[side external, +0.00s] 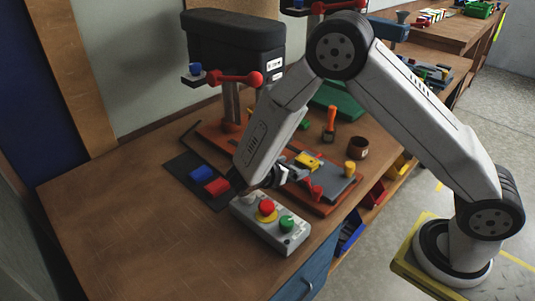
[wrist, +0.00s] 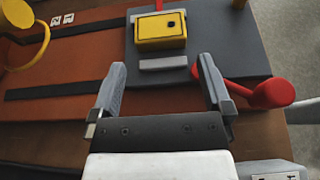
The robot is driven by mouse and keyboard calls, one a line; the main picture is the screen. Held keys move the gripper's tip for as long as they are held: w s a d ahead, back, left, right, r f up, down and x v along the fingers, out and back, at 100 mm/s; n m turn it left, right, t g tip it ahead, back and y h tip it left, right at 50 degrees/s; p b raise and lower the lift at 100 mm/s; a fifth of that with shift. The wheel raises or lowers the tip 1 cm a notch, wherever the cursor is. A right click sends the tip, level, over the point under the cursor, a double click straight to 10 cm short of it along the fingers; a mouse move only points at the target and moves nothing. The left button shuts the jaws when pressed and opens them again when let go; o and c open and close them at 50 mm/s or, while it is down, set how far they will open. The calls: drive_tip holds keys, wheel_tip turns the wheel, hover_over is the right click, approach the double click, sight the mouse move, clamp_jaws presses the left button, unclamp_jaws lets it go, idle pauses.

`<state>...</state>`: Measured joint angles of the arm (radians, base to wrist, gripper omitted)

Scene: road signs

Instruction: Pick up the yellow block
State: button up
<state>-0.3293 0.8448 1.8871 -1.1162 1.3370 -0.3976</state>
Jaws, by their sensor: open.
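The yellow block (side external: 307,160) lies on a grey plate (side external: 338,186) on the orange-brown fixture. In the wrist view the yellow block (wrist: 158,34) is box-shaped with a small dark hole on top, and sits ahead of my fingers on the grey plate (wrist: 235,45). My gripper (wrist: 161,63) is open and empty, its two grey fingers spread wider than the block. In the side external view my gripper (side external: 290,173) is low beside the block, partly hidden by my wrist.
A red-handled lever (wrist: 268,93) stands close to the right finger. A control box (side external: 270,222) with red and green buttons is below my wrist. Red (side external: 217,186) and blue (side external: 201,173) blocks lie on a dark mat. A yellow cylinder (side external: 350,168) stands nearby. The table's left side is clear.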

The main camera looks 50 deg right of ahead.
sight(303, 163)
drive_tip(key=shift+x, duration=2.7)
drive_tip(key=shift+a, duration=0.1)
drive_tip(key=c, duration=1.1)
drive_tip(key=shift+r, duration=0.1)
drive_tip(key=shift+r, duration=0.7)
drive_tip(key=s+r, duration=0.3)
drive_tip(key=s, duration=0.1)
drive_tip(key=s+a+r, duration=0.1)
drive_tip(key=s+r, duration=0.3)
drive_tip(key=s, duration=0.1)
drive_tip(key=s+a+r, duration=0.1)
drive_tip(key=s+r, duration=0.3)
drive_tip(key=s, duration=0.1)
drive_tip(key=shift+r, duration=0.2)
drive_tip(key=shift+w, duration=0.15)
